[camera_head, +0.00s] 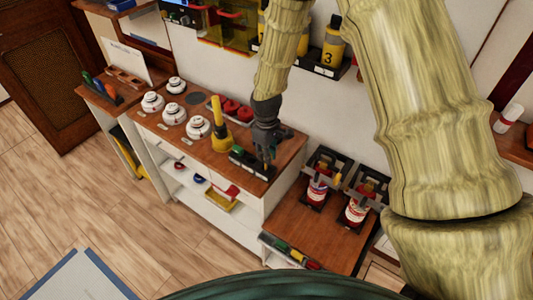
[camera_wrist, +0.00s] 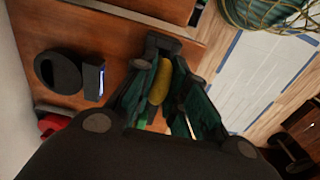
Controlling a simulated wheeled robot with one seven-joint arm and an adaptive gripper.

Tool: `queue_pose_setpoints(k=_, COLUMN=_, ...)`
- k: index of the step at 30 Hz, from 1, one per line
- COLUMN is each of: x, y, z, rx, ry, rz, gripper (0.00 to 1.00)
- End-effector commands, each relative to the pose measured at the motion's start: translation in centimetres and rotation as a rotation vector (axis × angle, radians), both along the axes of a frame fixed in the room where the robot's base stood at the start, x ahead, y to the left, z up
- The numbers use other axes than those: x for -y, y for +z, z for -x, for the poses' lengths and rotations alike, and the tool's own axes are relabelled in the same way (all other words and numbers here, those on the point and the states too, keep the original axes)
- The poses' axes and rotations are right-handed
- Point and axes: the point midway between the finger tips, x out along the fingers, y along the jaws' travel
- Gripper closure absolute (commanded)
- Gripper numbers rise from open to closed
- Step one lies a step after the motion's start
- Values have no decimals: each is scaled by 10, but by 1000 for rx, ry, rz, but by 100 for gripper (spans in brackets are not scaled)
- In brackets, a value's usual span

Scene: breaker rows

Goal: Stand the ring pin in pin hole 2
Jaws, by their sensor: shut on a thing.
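My gripper (camera_head: 267,158) points down over the right end of the wooden counter top. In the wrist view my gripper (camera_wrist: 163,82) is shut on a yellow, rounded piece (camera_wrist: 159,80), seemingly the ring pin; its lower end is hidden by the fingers. A low dark block with white labels (camera_head: 252,164), seemingly the pin-hole block, lies right under the gripper. A green piece (camera_head: 237,152) shows at its left end. Which hole is number 2 cannot be read, and I cannot tell whether the pin touches the block.
A yellow upright tool (camera_head: 216,124) stands close left of the gripper, with red round pieces (camera_head: 232,108) behind it. White round devices (camera_head: 198,127) stand further left. A lower wooden table (camera_head: 308,238) with two red-and-white devices (camera_head: 318,187) is at the right.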

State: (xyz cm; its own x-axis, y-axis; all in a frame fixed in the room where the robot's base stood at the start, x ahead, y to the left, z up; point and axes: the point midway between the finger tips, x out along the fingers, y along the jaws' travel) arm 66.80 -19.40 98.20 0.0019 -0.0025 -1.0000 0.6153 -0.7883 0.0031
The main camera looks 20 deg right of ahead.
Motion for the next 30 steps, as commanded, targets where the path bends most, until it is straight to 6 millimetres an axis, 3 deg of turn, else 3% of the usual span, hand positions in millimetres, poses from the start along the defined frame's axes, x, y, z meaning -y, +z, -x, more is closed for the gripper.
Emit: queue_pose_setpoints(k=30, x=0, y=-18, z=0, rx=0, ry=0, rz=0, gripper=100)
